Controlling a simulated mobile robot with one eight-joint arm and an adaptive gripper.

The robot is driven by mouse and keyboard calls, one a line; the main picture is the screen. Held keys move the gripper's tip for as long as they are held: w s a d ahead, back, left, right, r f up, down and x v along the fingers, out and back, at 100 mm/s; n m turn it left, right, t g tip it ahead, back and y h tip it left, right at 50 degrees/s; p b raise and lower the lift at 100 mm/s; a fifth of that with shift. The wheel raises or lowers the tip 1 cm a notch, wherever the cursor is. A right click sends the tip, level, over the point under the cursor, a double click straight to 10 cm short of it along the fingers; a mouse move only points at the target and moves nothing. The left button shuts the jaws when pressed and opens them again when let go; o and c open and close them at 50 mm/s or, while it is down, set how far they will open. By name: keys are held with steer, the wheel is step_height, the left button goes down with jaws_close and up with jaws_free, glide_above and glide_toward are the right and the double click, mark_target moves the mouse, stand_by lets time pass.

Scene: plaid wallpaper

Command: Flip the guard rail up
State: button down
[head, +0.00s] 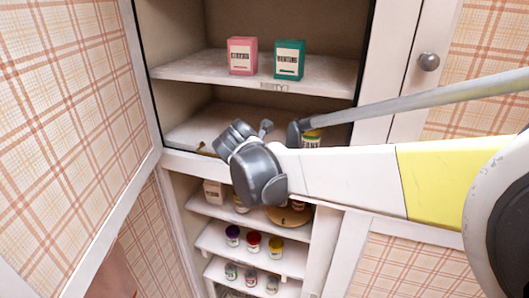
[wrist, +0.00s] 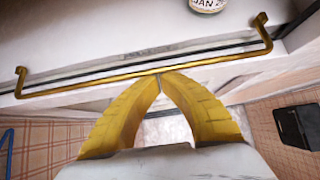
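The brass guard rail (wrist: 90,83) is a thin bar with bent ends. It runs along the front edge of a white shelf in the wrist view, its ends pointing up in that picture. In the head view only a small brass piece, seemingly its left end (head: 205,149), shows at the middle shelf; my arm hides the rest. My gripper (wrist: 160,76) has two yellow fingers whose tips meet at the middle of the rail. I cannot tell whether they touch it, and they do not visibly grasp it. The fingers are hidden in the head view.
A jar (wrist: 208,4) stands on the shelf behind the rail. A pink box (head: 242,56) and a green box (head: 289,60) stand on the shelf above. Several jars fill lower shelves. An open plaid door (head: 75,110) stands at left; a knobbed door (head: 470,65) is at right.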

steer(key=shift+w+r+g+y+p, duration=0.15)
steer(key=shift+r+g+y+p, duration=0.45)
steer(key=shift+r+g, duration=0.6)
steer(key=shift+w+d+r+g, duration=0.15)
steer(key=shift+r+g, duration=0.1)
steer(key=shift+g, duration=0.65)
steer(key=shift+w+r, duration=0.25)
steer(key=shift+r, duration=0.25)
steer(key=shift+w+d+r, duration=0.3)
steer(key=shift+w+r, duration=0.4)
steer(key=shift+r, duration=0.1)
steer(key=shift+r, duration=0.1)
stand_by(0.9)
